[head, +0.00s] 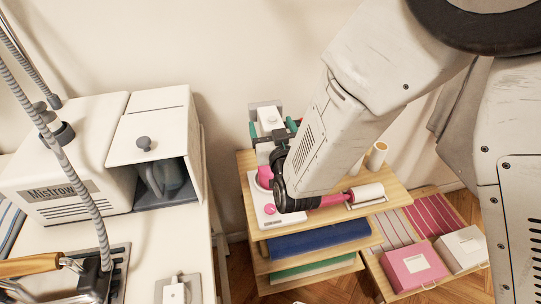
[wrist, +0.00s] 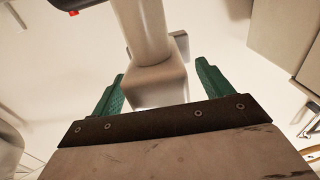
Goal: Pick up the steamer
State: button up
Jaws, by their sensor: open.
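A pale device with a round neck and a boxy end, which I take to be the steamer (wrist: 150,85), is between my green fingertips in the wrist view. In the head view, a small white boxy part (head: 268,121) shows between the green fingers, close to the wall. My gripper (head: 272,129) is open, with a finger on either side of it; the fingers also show in the wrist view (wrist: 158,88). A small gap shows beside the boxy end, so I cannot tell if either finger touches it. The device's lower part is hidden by my arm.
A wooden shelf unit (head: 392,198) stands below my arm, holding a pink and white device (head: 264,214), a white roll (head: 367,193) and a beige spool (head: 376,157). A white table (head: 150,245) with a Mistrow machine (head: 70,165) is at left. Pink (head: 412,265) and white boxes (head: 462,248) sit lower right.

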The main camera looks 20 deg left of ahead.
jog(key=shift+x, duration=0.85)
jog(key=c, duration=1.7)
grip_shut()
jog(key=shift+r, duration=0.2)
